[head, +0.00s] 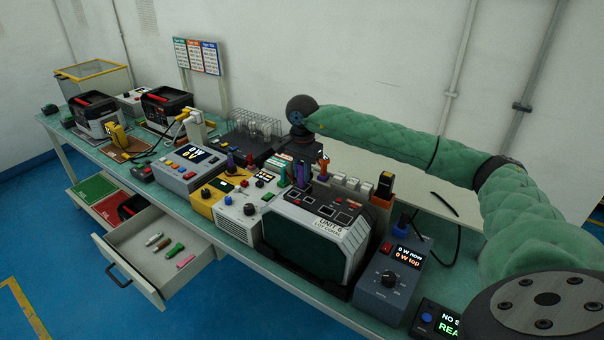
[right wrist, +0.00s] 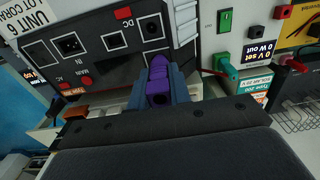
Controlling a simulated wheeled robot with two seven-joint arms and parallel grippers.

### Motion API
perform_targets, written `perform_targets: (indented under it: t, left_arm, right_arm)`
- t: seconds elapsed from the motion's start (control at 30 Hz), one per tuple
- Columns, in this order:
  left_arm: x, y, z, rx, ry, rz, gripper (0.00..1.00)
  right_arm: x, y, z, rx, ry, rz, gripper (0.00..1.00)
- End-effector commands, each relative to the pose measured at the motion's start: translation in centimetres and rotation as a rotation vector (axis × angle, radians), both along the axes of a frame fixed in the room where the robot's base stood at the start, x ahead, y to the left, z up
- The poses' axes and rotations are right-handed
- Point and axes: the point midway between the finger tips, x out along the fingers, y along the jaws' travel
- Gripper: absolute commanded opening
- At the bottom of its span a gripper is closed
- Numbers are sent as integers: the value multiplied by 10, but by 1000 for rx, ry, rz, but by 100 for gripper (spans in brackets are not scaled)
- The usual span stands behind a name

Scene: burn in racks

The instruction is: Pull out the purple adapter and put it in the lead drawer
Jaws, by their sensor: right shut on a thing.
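My right gripper (right wrist: 159,88) is shut on the purple adapter (right wrist: 159,68), which sits between its two fingers in the right wrist view. The adapter is at the socket panel of Unit 6 (right wrist: 85,55); whether its far end is still seated in a socket I cannot tell. In the head view my right gripper (head: 304,160) is behind the top of Unit 6 (head: 330,213), and a bit of purple (head: 302,175) shows below it. The open drawer (head: 137,266) under the bench at left holds several small adapters or leads. My left gripper is not in view.
A white supply (head: 238,220), a yellow box (head: 204,200) and a grey meter (head: 183,178) stand left of Unit 6. A blue-grey meter (head: 385,290) stands to its right. A wire rack (head: 257,122) is behind. Space above the open drawer is clear.

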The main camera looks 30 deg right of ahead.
Motion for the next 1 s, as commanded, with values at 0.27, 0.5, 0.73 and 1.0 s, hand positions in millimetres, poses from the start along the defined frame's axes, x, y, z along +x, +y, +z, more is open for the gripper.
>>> perform_targets:
  t: [0.27,0.5,0.73,1.0]
  left_arm:
    - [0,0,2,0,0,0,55]
    - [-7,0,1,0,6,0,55]
    - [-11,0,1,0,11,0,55]
    - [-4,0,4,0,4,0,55]
  right_arm:
    - [-1,2,8,3,3,3,0]
    - [-1,2,15,3,4,3,0]
    - [-1,2,22,3,3,3,0]
    - [-1,2,31,3,4,3,0]
